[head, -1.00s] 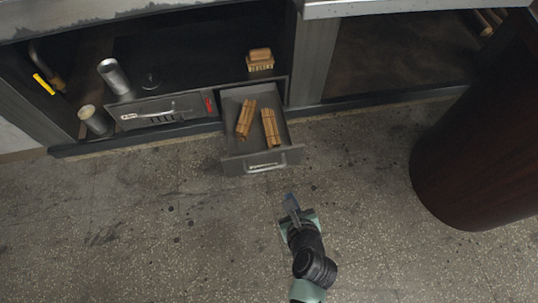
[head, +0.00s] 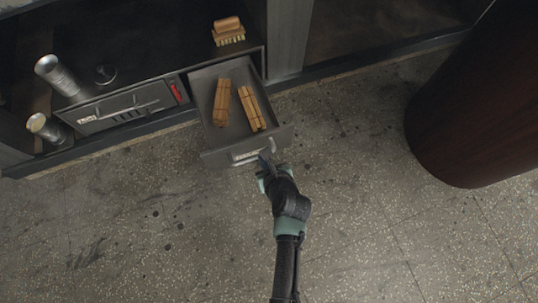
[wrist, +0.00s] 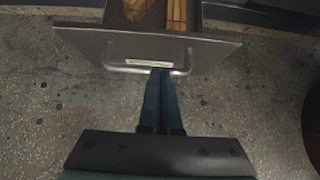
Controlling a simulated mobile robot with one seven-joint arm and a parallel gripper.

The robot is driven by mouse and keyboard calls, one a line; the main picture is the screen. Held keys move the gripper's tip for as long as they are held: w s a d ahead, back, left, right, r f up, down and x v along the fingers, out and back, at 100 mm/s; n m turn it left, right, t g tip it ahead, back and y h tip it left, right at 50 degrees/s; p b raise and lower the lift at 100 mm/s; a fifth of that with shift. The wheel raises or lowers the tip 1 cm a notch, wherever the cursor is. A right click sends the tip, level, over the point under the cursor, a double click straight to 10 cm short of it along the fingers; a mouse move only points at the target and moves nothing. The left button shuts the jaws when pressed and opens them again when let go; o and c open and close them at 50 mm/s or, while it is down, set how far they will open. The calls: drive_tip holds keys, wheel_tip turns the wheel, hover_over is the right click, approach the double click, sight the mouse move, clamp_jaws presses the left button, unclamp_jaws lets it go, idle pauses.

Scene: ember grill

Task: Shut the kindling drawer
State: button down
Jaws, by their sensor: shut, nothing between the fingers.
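The kindling drawer (head: 209,134) stands pulled out of the low grey cabinet in the head view. Two tied bundles of wooden sticks (head: 222,102) lie in it. Its front panel (wrist: 212,52) has a light label and a metal bar handle (wrist: 183,68), seen close in the wrist view. My gripper (head: 266,158) is shut and empty, with its fingertips (wrist: 160,74) at the handle, near the right part of the drawer front. I cannot tell whether the tips touch the handle or the panel.
A closed drawer (head: 124,106) with a red tag is to the left. A large dark brown cylinder (head: 462,105) stands at the right. The speckled floor (head: 150,230) in front is clear.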

sight(256, 141)
drive_tip(key=w, duration=0.1)
drive_tip(key=w+b, duration=0.1)
drive_tip(key=w+a+f, duration=0.1)
drive_tip(key=shift+w+a+b, duration=0.1)
drive_tip(key=shift+w+b, duration=0.2)
drive_tip(key=shift+b, duration=0.1)
drive_tip(key=shift+w+a+r, duration=0.15)
drive_tip(key=shift+w+r, duration=0.05)
drive_tip(key=shift+w, duration=0.25)
